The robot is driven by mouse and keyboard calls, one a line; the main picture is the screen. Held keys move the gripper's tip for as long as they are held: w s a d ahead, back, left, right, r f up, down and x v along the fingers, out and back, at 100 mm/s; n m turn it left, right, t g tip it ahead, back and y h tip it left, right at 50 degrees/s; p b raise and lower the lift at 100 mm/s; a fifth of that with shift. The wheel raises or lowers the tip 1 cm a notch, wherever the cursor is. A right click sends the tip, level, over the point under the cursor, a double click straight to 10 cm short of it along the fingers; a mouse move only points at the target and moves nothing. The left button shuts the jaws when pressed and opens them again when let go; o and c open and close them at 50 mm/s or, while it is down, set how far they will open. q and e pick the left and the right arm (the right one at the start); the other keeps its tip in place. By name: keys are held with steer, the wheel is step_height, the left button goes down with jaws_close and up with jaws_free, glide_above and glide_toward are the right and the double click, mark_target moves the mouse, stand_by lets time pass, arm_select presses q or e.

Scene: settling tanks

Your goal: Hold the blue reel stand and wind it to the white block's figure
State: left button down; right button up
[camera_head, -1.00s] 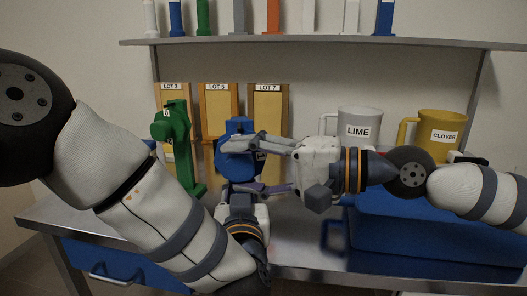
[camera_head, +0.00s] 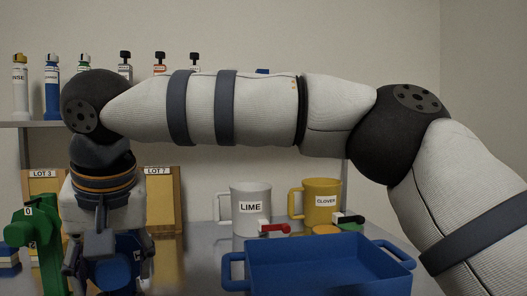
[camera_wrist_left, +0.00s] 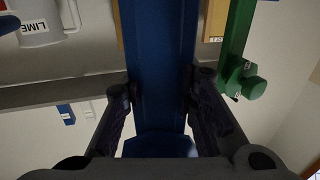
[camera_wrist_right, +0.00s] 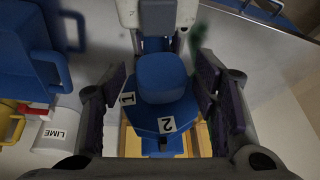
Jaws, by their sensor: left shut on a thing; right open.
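The blue reel stand (camera_head: 112,271) is partly hidden behind my right gripper (camera_head: 104,272) at the lower left of the head view. My right gripper points down with its fingers apart on either side of it. In the right wrist view the stand's blue rounded block (camera_wrist_right: 160,78) lies between the open fingers, above a blue plate with white labels 1 and 2. In the left wrist view my left gripper (camera_wrist_left: 160,90) is shut on the stand's blue post (camera_wrist_left: 158,45). The left gripper is outside the head view. I cannot pick out the white block.
A green stand (camera_head: 47,240) is close to the left of my right gripper. A blue tray (camera_head: 320,262), the LIME mug (camera_head: 250,195) and the CLOVER mug (camera_head: 322,188) stand to the right. LOT 3 and LOT 7 boards (camera_head: 160,215) are behind.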

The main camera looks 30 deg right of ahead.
steer(key=shift+s+a+r+h, duration=0.15)
steer(key=shift+r+h, duration=0.15)
steer(key=shift+h, duration=0.4)
steer(key=d+v, duration=0.1)
steer(key=v, duration=1)
steer(key=w+d+r+m+t+h, duration=0.1)
steer(key=w+d+m+t+h, duration=0.2)
steer(key=d, duration=0.6)
steer(key=w+d+r+m+t+h, duration=0.2)
steer(key=w+d+m+t+h, duration=0.2)
steer(key=d, duration=0.6)
steer(key=w+d+r+m+t+h, duration=0.1)
steer(key=w+d+m+t+h, duration=0.2)
steer(key=w+d, duration=0.6)
steer(key=m+h, duration=0.2)
steer(key=h, duration=0.1)
steer(key=shift+d+r+m+t, duration=0.2)
steer(key=shift+d+m+t, duration=0.1)
steer(key=shift+w, duration=0.1)
